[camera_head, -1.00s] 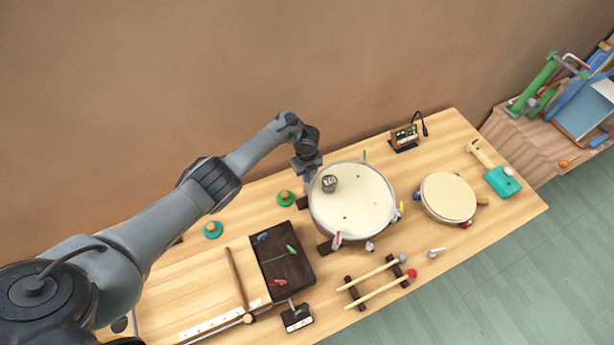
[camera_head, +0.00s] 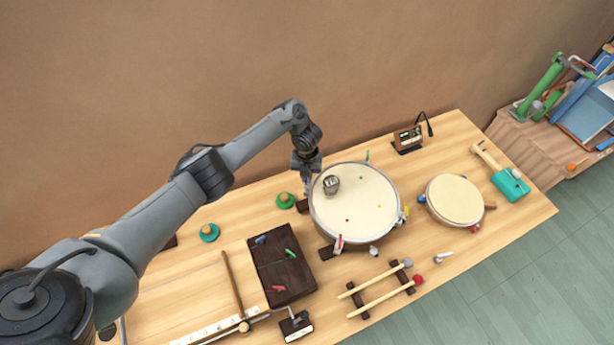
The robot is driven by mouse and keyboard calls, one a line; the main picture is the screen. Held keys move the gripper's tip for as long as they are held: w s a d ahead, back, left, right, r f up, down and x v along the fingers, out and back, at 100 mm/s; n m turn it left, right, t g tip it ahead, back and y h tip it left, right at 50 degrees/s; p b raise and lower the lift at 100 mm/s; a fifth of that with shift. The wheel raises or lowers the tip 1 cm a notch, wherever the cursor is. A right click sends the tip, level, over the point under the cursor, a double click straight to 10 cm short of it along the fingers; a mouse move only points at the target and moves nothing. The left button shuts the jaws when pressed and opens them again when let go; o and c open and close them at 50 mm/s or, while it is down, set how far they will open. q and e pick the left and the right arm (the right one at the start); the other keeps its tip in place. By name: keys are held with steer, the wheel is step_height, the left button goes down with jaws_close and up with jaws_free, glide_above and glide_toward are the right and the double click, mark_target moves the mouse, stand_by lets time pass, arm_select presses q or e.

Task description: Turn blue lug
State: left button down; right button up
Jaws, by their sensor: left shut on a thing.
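The large drum (camera_head: 358,215) lies on the table with a cream head and a grey rim. Coloured lugs stand around its rim: a green one (camera_head: 367,155) at the back, a yellow one (camera_head: 405,213) at the right and a red one (camera_head: 339,243) at the front. My left gripper (camera_head: 307,187) points down at the drum's upper left rim. It is shut on what seems to be the blue lug, which its fingers hide almost wholly. How far the lug is turned cannot be seen. My right gripper is not in view.
A small grey cup (camera_head: 331,184) stands on the drum head. A smaller drum (camera_head: 455,199), a teal block (camera_head: 510,184), mallets on a rack (camera_head: 382,287), a dark box (camera_head: 282,268) and green knobs (camera_head: 285,200) surround it. A small display (camera_head: 408,139) stands behind.

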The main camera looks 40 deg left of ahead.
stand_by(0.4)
arm_select(q)
steer(key=c, duration=1.3)
jaws_free()
steer(key=shift+o, duration=0.2)
steer(key=shift+r, duration=0.3)
step_height(320, 180, up, 10)
steer(key=p, duration=0.7)
steer(key=shift+p, duration=0.35)
